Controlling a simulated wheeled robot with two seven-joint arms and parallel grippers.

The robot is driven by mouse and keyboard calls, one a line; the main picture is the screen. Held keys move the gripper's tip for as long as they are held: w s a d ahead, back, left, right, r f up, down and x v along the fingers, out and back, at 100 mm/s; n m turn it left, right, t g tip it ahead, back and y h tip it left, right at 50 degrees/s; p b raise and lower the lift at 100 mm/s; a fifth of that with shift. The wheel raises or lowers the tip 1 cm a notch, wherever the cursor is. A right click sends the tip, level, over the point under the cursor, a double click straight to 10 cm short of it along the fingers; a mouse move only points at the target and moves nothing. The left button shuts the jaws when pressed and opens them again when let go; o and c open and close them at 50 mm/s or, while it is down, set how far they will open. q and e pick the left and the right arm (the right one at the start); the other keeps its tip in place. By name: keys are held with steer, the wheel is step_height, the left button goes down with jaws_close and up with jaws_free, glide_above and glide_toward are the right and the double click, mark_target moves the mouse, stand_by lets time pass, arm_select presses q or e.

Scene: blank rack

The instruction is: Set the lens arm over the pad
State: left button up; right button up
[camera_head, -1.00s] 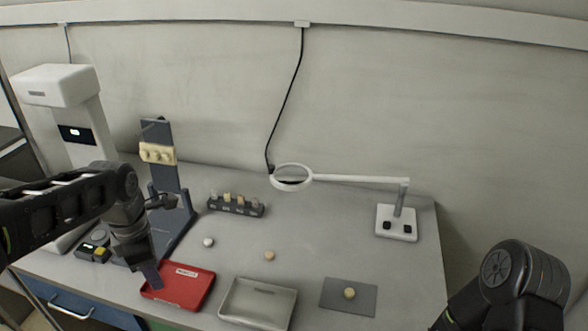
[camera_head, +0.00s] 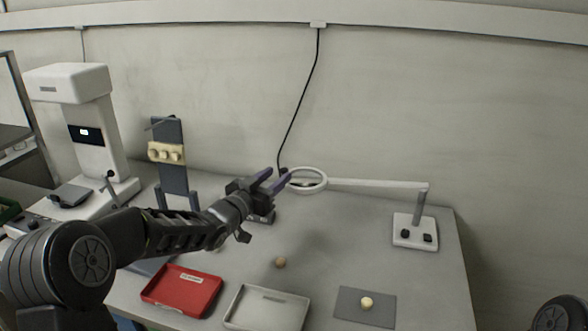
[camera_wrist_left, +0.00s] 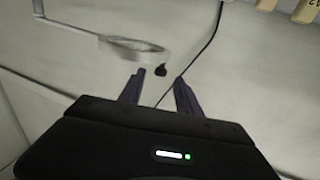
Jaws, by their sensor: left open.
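The lens arm (camera_head: 375,183) is a thin white bar running left from a post on a white base (camera_head: 414,231) with two dark knobs. A white lens ring (camera_head: 324,183) is at its left end, beyond the pad's back left. The pad (camera_head: 348,307) is a flat dark grey sheet at the front right with a small pale round piece (camera_head: 367,303) on it. My left gripper (camera_head: 277,178) is open and empty, its fingers just left of the ring. In the left wrist view the ring (camera_wrist_left: 128,55) shows ahead of the open fingers (camera_wrist_left: 160,88). My right gripper is not in view.
A red tray (camera_head: 181,290) and a pale tray (camera_head: 265,308) lie at the front. A small brown round piece (camera_head: 280,262) is on the table. A dark stand (camera_head: 172,180) and a white instrument (camera_head: 95,130) are at left. Table between ring and pad is clear.

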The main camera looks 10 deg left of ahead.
mark_target(286, 168)
arm_select(q)
steer(key=p+x, duration=0.1)
steer(key=x, duration=0.6)
steer(key=shift+w, duration=0.4)
steer(key=shift+c, duration=0.6)
jaws_close()
stand_by(0.7)
